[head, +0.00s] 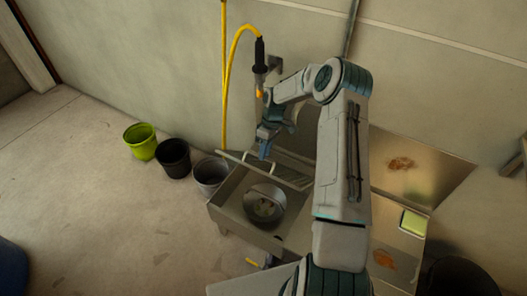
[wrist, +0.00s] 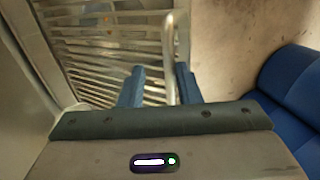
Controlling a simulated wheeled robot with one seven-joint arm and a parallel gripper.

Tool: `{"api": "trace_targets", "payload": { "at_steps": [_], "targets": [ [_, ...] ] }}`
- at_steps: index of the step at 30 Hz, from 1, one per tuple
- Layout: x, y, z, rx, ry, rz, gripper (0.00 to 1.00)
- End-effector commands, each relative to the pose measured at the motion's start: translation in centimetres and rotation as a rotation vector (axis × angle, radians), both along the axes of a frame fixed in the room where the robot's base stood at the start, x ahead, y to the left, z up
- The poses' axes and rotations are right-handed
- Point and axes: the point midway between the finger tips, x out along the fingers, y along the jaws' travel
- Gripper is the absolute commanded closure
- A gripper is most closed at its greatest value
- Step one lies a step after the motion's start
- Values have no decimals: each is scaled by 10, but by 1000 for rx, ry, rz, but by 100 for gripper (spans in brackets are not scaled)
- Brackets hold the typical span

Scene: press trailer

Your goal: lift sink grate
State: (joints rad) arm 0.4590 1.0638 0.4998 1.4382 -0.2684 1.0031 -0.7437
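The metal sink grate (head: 292,178) is a slatted panel at the back of the steel sink (head: 228,217). It lies over the rear part of the basin; I cannot tell how far it is tilted. Its slats (wrist: 95,45) fill the upper left of the wrist view. A thin bar-shaped handle (wrist: 169,45) stands out from it. My gripper (head: 264,153) is above the grate's back left part. In the wrist view my gripper (wrist: 158,85) is open, with the handle running between its fingers, nearer the right one. The contact, if any, is unclear.
A round metal pot-like thing (head: 265,205) sits in the basin. Green (head: 141,142), black (head: 173,159) and grey (head: 209,176) buckets stand left of the sink. A yellow hose (head: 225,90) hangs on the wall behind. A sponge (head: 412,222) lies on the right counter.

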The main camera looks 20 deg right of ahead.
Motion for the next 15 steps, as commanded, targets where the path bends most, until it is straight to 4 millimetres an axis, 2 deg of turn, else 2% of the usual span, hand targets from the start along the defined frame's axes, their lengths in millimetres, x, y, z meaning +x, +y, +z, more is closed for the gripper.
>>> {"api": "trace_targets", "payload": {
  "at_steps": [15],
  "targets": [
    [0, 4, 3, 1, 3, 7, 67]
  ]
}}
